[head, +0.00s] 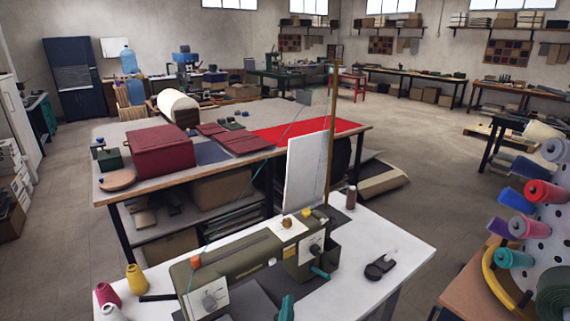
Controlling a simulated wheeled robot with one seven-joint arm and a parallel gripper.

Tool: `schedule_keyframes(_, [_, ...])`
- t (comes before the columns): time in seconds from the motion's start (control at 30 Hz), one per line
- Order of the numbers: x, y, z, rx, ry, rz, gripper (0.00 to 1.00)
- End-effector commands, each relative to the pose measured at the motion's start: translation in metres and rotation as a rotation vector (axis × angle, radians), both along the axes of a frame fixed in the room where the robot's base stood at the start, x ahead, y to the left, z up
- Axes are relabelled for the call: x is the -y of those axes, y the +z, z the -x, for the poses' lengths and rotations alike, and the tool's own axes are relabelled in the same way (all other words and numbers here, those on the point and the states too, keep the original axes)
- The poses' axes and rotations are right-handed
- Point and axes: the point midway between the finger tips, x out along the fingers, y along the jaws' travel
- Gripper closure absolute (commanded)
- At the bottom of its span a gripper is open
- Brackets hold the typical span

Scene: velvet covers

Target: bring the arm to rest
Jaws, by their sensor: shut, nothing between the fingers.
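Neither my arm nor my gripper can be made out in the head view. The task names no other object. The nearest thing is an olive-green sewing machine (240,258) on a white-topped table (398,240). A teal piece (286,307) shows at the bottom edge, cut off by the frame; I cannot tell what it belongs to.
Yellow (136,279) and magenta thread cones (107,294) stand at the table's left. A dark small tool (380,267) lies right. A worktable (228,181) with a burgundy box (160,151) stands behind. Thread spools (545,193) crowd the right edge. Open floor (430,180) lies between.

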Motion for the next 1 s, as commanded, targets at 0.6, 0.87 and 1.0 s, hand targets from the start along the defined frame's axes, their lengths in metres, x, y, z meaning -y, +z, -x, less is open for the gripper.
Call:
schedule_keyframes(0.6, [-0.018, -0.106, 0.204, -0.12, 0.101, -0.378, 1.0])
schedule_keyframes(0.87, [-0.016, -0.113, 0.288, -0.159, 0.1, -0.536, 1.0])
schedule_keyframes(1.0, [-0.013, -0.108, 0.331, -0.178, 0.09, -0.619, 1.0])
